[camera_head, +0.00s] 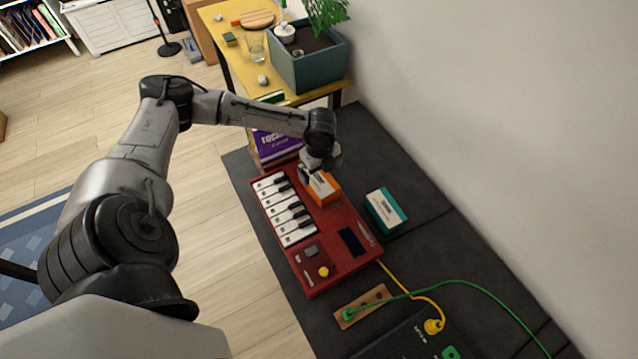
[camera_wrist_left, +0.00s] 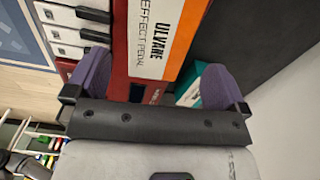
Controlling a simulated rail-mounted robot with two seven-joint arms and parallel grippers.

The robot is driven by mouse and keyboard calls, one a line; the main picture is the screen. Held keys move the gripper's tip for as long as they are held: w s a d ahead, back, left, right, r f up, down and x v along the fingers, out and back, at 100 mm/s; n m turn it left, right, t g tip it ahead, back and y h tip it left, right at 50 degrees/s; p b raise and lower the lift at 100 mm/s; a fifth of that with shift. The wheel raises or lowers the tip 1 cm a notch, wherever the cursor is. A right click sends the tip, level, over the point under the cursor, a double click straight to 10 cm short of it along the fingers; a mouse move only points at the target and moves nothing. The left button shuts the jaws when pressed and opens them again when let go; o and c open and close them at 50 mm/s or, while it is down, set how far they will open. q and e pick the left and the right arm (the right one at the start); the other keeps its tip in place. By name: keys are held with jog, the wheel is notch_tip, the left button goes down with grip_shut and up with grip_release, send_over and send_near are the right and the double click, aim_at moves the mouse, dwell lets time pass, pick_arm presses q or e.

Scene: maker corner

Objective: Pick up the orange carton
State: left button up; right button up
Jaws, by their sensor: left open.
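The orange carton (camera_head: 323,188), with a white label, stands on the far end of the red toy keyboard (camera_head: 345,262). My left gripper (camera_head: 310,172) is at the carton's far side in the head view. In the left wrist view, the carton (camera_wrist_left: 168,40) shows "ULVANE EFFECT PEDAL" and lies between the two purple fingertips of my left gripper (camera_wrist_left: 160,85). The jaws are open, with a gap visible between the carton and the left finger. My right gripper is not in view.
A teal and white box (camera_head: 386,209) stands on the dark mat right of the keyboard. A purple box (camera_head: 275,146) is beyond the keyboard. Yellow and green cables (camera_head: 440,284) run near a wooden block (camera_head: 362,306). A wall bounds the right side.

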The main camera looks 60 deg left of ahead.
aim_at(319, 178)
pick_arm(q)
jog(key=shift+s+a+f+b, duration=0.1)
jog(key=shift+f+b, duration=0.1)
jog(key=shift+f, duration=1.75)
jog(key=shift+a+f+b, duration=0.1)
jog(key=shift+f+b, duration=0.05)
jog(key=shift+f, duration=1.75)
jog(key=c, duration=1)
jog(key=shift+c, duration=0.4)
jog(key=shift+r, duration=0.2)
